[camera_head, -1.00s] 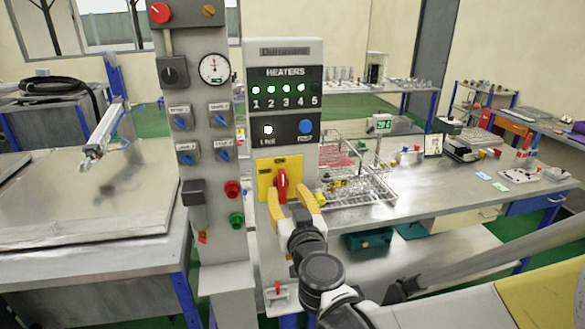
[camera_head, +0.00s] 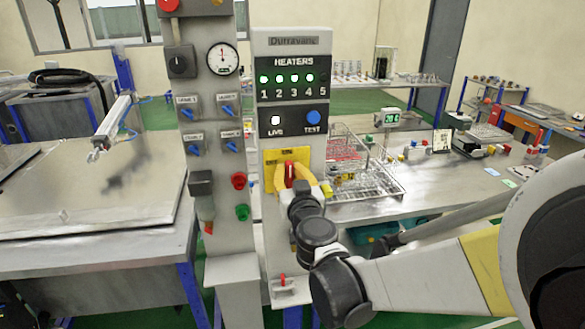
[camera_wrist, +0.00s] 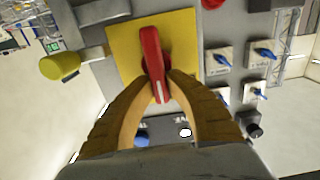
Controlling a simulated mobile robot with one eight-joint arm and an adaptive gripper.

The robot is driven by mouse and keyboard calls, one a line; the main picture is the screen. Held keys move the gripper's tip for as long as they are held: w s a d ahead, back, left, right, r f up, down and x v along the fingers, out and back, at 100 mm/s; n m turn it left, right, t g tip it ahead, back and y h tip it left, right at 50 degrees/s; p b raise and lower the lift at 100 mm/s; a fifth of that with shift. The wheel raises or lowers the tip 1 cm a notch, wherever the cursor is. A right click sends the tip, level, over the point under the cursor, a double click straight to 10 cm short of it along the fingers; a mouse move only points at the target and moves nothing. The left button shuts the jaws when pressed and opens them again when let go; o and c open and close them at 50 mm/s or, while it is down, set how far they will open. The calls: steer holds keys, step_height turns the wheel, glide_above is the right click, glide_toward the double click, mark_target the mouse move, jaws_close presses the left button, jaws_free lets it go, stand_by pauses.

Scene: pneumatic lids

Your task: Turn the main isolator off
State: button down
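The main isolator is a red rotary handle (camera_head: 290,172) on a yellow square plate (camera_head: 270,158), low on the grey HEATERS panel (camera_head: 289,45). In the head view the handle stands about upright. In the wrist view the red handle (camera_wrist: 151,47) lies in front of the yellow plate (camera_wrist: 122,42), its white-marked end between my fingers. My gripper (camera_wrist: 162,76) has its yellow fingers drawn in on both sides of the handle, seemingly touching it. In the head view my gripper (camera_head: 291,172) partly hides the handle and plate. Heater lamps 1 to 4 glow green; the LIVE lamp (camera_head: 275,120) is white.
A grey column (camera_head: 208,100) with blue switches, a gauge (camera_head: 222,58) and red and green buttons stands just left. A wire basket (camera_head: 375,183) sits on the bench to the right. A metal table (camera_head: 80,215) is at far left.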

steer(key=shift+a, duration=0.1)
steer(key=n, duration=0.2)
steer(key=n+b, duration=0.1)
steer(key=n, duration=0.1)
steer(key=shift+s+a+f+n, duration=0.1)
steer(key=shift+a+f+n, duration=0.05)
steer(key=shift+a+n, duration=0.25)
steer(key=n, duration=0.4)
steer(key=a+f+n+b, duration=0.1)
steer(key=n, duration=0.3)
steer(key=f+n+b, duration=0.1)
steer(key=n, duration=0.4)
steer(key=shift+s+a, duration=0.2)
steer(key=shift+b, duration=0.3)
steer(key=c, duration=1.3)
jaws_free()
steer(key=shift+c, duration=0.2)
